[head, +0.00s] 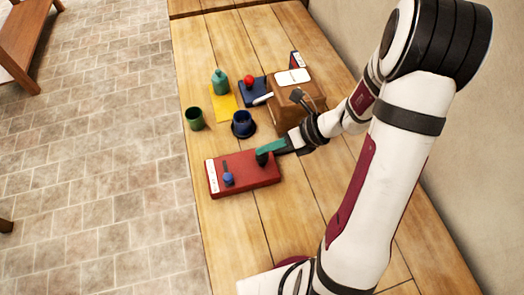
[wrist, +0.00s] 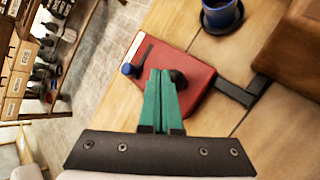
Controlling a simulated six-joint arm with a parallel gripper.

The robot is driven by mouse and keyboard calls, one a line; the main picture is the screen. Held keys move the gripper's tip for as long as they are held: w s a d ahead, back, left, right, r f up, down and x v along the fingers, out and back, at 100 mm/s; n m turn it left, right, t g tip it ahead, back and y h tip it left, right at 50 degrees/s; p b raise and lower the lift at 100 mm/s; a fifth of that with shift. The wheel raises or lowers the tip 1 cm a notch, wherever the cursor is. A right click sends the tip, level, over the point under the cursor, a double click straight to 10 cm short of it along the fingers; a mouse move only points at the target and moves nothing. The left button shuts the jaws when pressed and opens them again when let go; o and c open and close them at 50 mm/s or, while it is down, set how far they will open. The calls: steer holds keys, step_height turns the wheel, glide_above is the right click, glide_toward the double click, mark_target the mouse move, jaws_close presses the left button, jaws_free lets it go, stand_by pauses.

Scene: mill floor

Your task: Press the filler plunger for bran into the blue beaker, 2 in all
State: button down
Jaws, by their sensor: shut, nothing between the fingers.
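The blue beaker (head: 243,121) stands upright on a dark round base on the table; its lower part shows at the top of the wrist view (wrist: 220,12). A red box (head: 258,182) with a white label strip, a blue knob (head: 228,179) in a slot and a dark round knob (wrist: 179,79) lies in front of it. My gripper (head: 264,154) has green fingers, shut and empty. In the wrist view its tips (wrist: 160,72) are beside the dark knob; contact cannot be told. No readable label shows which part is the bran plunger.
A green cup (head: 194,119), a teal bottle (head: 220,83) by a yellow mat (head: 224,105), a blue block with a red ball (head: 248,80) and a brown wooden box (head: 296,115) stand behind. A dark bar (wrist: 236,93) juts from the red box.

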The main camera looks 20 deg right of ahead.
mark_target(267, 155)
steer(key=shift+f, duration=0.9)
stand_by(0.6)
steer(key=shift+r, duration=1.35)
steer(key=shift+r, duration=2.5)
